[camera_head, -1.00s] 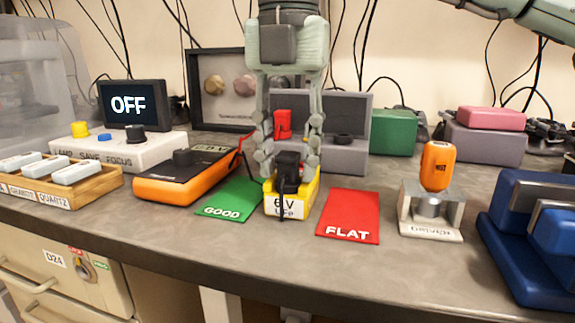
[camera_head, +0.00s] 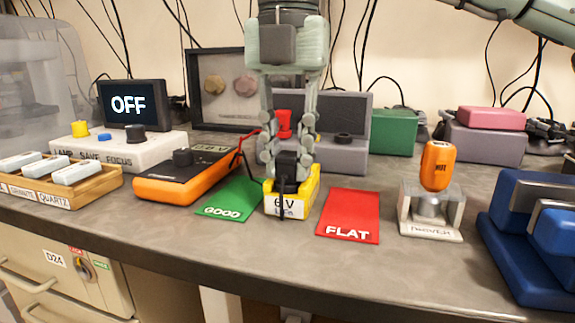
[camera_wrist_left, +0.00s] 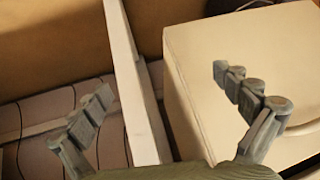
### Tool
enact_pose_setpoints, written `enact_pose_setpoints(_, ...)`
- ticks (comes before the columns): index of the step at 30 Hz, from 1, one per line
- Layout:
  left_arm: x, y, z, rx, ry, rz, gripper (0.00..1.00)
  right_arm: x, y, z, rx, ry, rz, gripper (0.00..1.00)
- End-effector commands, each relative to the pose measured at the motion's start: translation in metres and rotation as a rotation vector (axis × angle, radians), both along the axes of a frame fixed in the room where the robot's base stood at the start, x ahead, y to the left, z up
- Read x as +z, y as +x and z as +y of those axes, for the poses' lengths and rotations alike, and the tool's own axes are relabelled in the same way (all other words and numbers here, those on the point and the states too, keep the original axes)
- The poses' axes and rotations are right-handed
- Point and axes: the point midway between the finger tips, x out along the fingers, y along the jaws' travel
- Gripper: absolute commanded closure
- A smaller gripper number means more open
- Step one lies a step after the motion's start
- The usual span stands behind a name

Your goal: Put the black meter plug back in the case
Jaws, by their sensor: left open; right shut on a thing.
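My right gripper (camera_head: 287,166) reaches down at the centre of the head view, over a yellow block (camera_head: 312,186) with a white "6V" label. It is shut on the black plug (camera_head: 287,160), which stands at the block's front part. I cannot tell whether the plug still touches the block. A black lead hangs over the label. A red plug (camera_head: 284,120) shows behind the fingers. The orange and black meter (camera_head: 160,186) lies to the left, with a red lead running from it. My left gripper (camera_wrist_left: 165,95) is open and empty in the left wrist view.
A green GOOD mat (camera_head: 222,205) and a red FLAT mat (camera_head: 350,208) flank the block. An orange-topped stand (camera_head: 430,226) and a blue device (camera_head: 520,285) are at right. A wooden tray (camera_head: 100,187) is at left. Bare worktop lies in front.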

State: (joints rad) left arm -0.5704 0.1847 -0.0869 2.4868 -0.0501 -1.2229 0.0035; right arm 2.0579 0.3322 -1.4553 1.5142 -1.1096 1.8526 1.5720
Motion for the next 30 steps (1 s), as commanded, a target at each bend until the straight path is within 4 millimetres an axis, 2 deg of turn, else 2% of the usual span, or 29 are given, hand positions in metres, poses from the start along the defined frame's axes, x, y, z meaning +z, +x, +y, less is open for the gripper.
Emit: enact_pose_setpoints(30,0.012,0.0,0.0,0.0,0.0,-0.001,0.0,0.016,0.0,0.0,0.0,0.0,0.0,1.0)
